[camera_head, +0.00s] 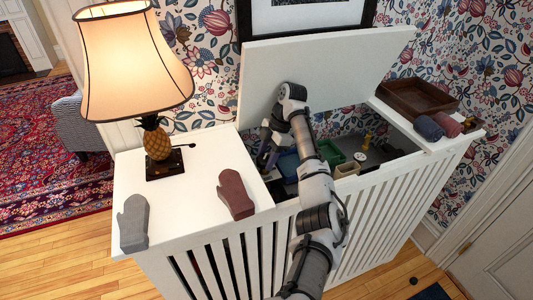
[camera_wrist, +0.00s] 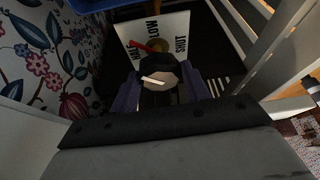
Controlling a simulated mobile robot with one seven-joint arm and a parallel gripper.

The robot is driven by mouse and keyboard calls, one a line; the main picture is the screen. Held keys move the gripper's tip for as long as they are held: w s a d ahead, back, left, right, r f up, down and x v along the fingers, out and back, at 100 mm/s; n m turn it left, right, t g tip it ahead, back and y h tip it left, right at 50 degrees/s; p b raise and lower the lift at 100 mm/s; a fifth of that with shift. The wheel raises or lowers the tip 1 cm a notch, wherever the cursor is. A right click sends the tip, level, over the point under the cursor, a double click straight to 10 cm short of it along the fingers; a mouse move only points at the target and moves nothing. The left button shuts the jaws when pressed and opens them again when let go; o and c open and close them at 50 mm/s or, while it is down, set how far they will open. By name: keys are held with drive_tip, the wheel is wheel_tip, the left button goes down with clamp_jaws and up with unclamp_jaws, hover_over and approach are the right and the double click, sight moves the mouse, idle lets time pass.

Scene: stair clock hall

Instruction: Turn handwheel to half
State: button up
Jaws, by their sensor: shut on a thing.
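The handwheel (camera_wrist: 158,97) shows in the wrist view as a dark round part with a pale stripe across it. Behind it is a white plate (camera_wrist: 184,24) with the words HALF, LOW and SHUT. A red pointer (camera_wrist: 143,46) lies by the word HALF; its exact reading is hard to tell. My gripper (camera_wrist: 163,94) has a finger on each side of the dark wheel and is shut on it. In the head view my gripper (camera_head: 266,150) reaches down into the open cabinet (camera_head: 340,232), and the handwheel is hidden there.
The raised white lid (camera_head: 320,70) stands behind my arm. Green, blue and beige containers (camera_head: 329,152) sit inside the cabinet. A lit lamp (camera_head: 135,60), a grey mitt (camera_head: 133,222) and a maroon mitt (camera_head: 235,194) are on the left top. A brown tray (camera_head: 418,97) and rolled towels (camera_head: 428,128) are on the right.

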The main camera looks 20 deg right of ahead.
idle(0.3)
drive_tip(key=o, duration=0.7)
